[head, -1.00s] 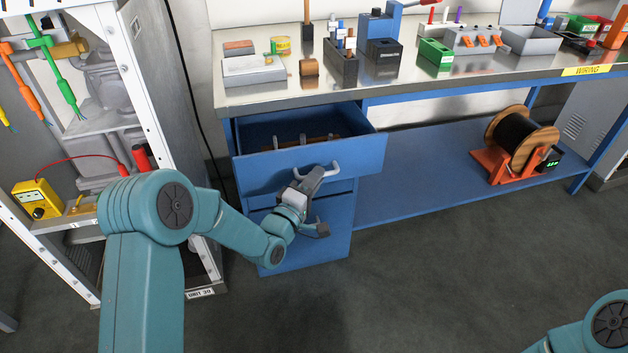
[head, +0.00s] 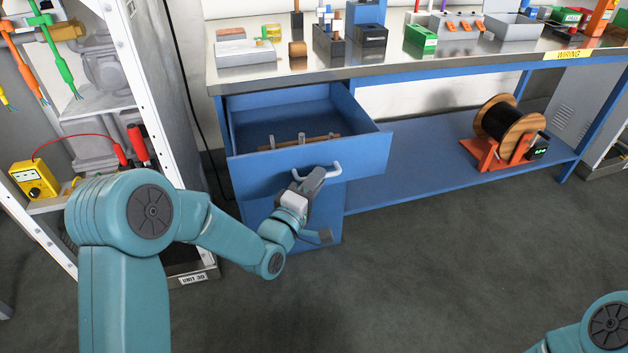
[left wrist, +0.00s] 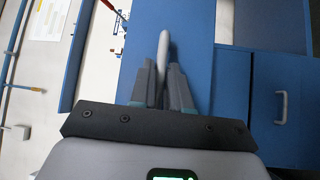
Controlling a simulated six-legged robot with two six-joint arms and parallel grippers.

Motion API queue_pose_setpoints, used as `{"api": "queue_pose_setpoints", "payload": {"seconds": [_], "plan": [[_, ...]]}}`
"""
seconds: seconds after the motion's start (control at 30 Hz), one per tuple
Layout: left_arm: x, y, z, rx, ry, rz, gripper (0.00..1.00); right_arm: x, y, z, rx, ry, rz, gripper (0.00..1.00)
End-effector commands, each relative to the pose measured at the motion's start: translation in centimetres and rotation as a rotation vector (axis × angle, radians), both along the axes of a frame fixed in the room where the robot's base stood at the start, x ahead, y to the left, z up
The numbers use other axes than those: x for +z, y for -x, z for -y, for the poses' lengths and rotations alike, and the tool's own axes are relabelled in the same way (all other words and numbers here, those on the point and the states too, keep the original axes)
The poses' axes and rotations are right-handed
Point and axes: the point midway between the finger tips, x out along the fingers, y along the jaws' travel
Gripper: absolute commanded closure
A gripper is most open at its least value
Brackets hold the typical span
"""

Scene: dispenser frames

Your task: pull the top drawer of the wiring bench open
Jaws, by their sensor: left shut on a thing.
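The top drawer (head: 345,158) of the blue wiring bench (head: 437,75) stands well open, and I see into it from above. Its light grey bar handle (head: 333,170) is on the drawer front. My left gripper (head: 314,178) is at the handle and shut on it. In the left wrist view the two fingers (left wrist: 163,88) close around the handle bar (left wrist: 163,48), against the blue drawer front (left wrist: 196,35). Of my right arm only a teal part shows at the lower right; its gripper is out of view.
Inside the drawer lies a brown piece with grey posts (head: 299,143). A shelf rack (head: 140,110) with a yellow meter (head: 34,180) stands at the left. A cable spool (head: 509,122) sits on the lower shelf. The floor (head: 420,250) before the bench is clear.

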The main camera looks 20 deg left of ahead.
Motion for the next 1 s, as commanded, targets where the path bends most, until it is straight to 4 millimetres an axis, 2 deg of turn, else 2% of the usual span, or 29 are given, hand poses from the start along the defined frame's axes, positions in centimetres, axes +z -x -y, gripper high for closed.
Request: {"api": "queue_pose_setpoints", "payload": {"seconds": [0.53,0.57,0.6,0.63,0.9,1.0], "plan": [[0.17,0.12,0.01,0.003,0.0,0.004,1.0,-0.19,0.0,-0.01,0.0,0.0,0.0,0.57],[0.17,0.13,0.01,0.003,0.0,0.004,0.77,-0.19,0.0,-0.01,0.0,0.0,0.0,0.57],[0.17,0.14,0.03,0.003,0.0,0.004,0.64,-0.19,0.0,-0.01,0.0,0.0,0.0,0.57],[0.17,0.15,0.04,0.003,0.0,0.004,0.62,-0.19,0.0,-0.01,0.0,0.0,0.0,0.57],[0.14,0.33,0.12,0.002,0.0,0.004,0.62,-0.19,0.0,-0.01,0.0,0.0,0.0,0.57],[0.04,1.01,0.01,0.002,0.001,0.003,0.62,-0.16,0.0,0.0,0.0,0.0,0.0,0.57]]}}
